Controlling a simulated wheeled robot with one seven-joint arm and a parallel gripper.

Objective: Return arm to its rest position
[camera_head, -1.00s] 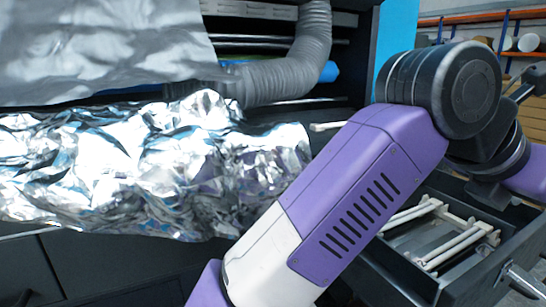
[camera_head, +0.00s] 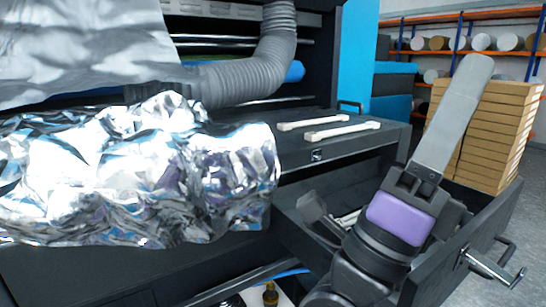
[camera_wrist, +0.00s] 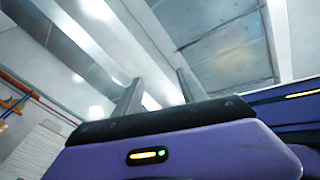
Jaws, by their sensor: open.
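My gripper (camera_head: 456,110) is raised at the right of the head view, in front of the open drawer, with a long grey finger pointing up. In the wrist view my gripper (camera_wrist: 160,84) shows two grey fingers standing apart with nothing between them. They point up towards the ceiling. My purple and black wrist hides part of the drawer.
An open drawer (camera_head: 452,262) juts out under my wrist. Two white bars (camera_head: 342,131) lie on the worktop above it. Crumpled silver foil (camera_head: 140,180) fills the left. Stacked brown boxes (camera_head: 497,130) and a shelf of rolls (camera_head: 470,43) stand behind at right.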

